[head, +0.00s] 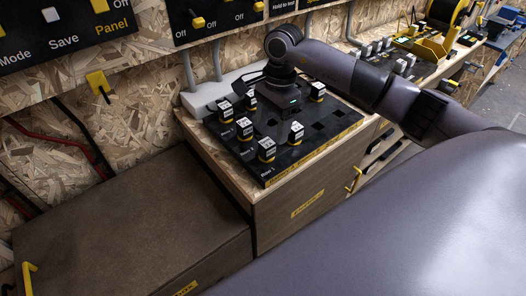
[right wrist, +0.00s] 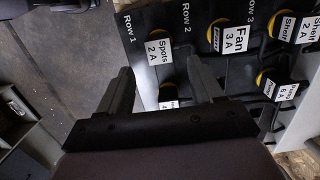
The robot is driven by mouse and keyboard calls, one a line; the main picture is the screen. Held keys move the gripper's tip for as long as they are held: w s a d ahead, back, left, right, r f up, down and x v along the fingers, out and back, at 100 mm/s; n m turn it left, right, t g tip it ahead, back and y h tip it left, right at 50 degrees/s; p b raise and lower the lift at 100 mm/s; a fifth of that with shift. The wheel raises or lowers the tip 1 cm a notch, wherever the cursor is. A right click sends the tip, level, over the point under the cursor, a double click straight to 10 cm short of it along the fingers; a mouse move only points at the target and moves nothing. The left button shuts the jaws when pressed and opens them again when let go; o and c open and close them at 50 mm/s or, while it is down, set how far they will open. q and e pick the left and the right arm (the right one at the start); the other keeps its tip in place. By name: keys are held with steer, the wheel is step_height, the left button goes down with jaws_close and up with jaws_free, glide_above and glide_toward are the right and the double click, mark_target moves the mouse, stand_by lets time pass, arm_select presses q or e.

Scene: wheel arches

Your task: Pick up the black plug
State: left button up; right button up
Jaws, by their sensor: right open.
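Several small fuse-like blocks with white labels, black sides and yellow bases stand on a black board (head: 335,113) with rows marked on it. I cannot tell which thing is the black plug. In the right wrist view, blocks labelled Spots 2 A (right wrist: 158,46) and Fan 3 A (right wrist: 227,38) stand beyond my fingers. Another block (right wrist: 168,95) lies between the fingers in the picture, partly hidden by my gripper. My right gripper (right wrist: 160,68) is open, its fingers apart; in the head view it is over the board's back part (head: 258,84). My left gripper is not in view.
The board lies on a wooden cabinet (head: 290,215). A lower brown box (head: 130,225) stands to its left. A chipboard wall with switch panels rises behind, with a yellow fitting (head: 98,82) on it.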

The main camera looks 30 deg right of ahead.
mark_target(267, 142)
steer(key=f, duration=0.1)
steer(key=a+f, duration=0.1)
steer(key=f, duration=0.3)
steer(key=shift+a+f, duration=0.2)
steer(key=shift+a, duration=0.05)
steer(key=c, duration=1.1)
steer(key=shift+r, duration=0.1)
